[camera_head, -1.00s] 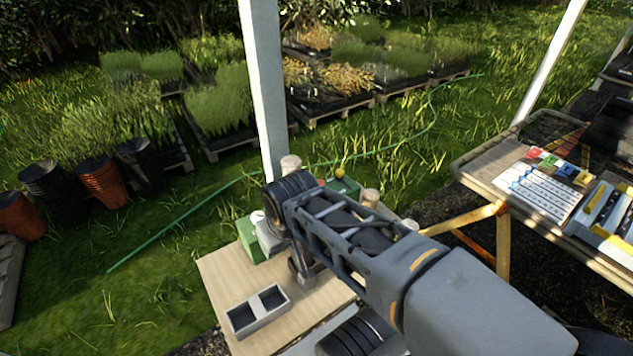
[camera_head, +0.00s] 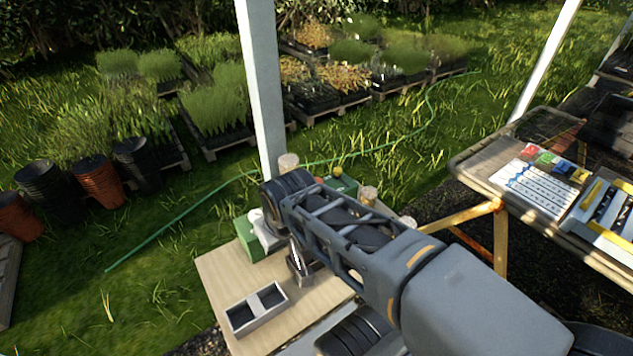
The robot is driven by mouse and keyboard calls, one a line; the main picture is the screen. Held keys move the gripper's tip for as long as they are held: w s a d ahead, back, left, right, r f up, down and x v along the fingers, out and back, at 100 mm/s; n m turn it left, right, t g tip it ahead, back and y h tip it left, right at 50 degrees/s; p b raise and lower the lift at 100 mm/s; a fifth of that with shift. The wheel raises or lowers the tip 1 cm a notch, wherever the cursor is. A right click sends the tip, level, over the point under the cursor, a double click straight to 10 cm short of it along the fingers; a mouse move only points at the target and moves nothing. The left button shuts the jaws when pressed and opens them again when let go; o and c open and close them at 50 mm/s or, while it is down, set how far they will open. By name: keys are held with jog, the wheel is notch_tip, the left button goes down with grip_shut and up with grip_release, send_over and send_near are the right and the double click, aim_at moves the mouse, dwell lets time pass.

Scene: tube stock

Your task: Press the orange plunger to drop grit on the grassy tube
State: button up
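A green box-like unit (camera_head: 250,243) stands at the back left of the small wooden table, with a white part (camera_head: 258,224) at its side. A second green piece (camera_head: 343,183) with a small yellow knob (camera_head: 338,171) shows behind my arm. Round cork-coloured tops (camera_head: 288,161) show near it. My gripper (camera_head: 300,268) points down over the table, mostly hidden behind my arm, and I cannot tell if it is open or shut. No orange plunger or grassy tube can be made out; my arm covers the middle of the table.
A grey two-compartment tray (camera_head: 257,308) sits at the table's front left. The wooden table (camera_head: 212,272) is bare around it. A white post (camera_head: 264,90) rises behind. A second table (camera_head: 480,168) at right carries a white rack and coloured blocks. Grass and plant pallets lie beyond.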

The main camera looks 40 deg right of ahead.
grip_shut()
dwell(0.9)
jog(key=w+d+r+m+t+y+p, duration=0.1)
jog(key=w+d+r+y+p, duration=0.1)
jog(key=w+d+p, duration=0.3)
jog(key=w+d+r+m+t+y+p, duration=0.1)
jog(key=w+d+p, duration=0.4)
jog(key=w+d, duration=0.8)
jog(key=d+r+t+y, duration=0.1)
jog(key=d+y, duration=0.1)
jog(key=d, duration=0.2)
jog(key=shift+w+d+t+p, duration=0.15)
jog(key=shift+w+t+p, duration=0.15)
jog(key=shift+p, duration=0.1)
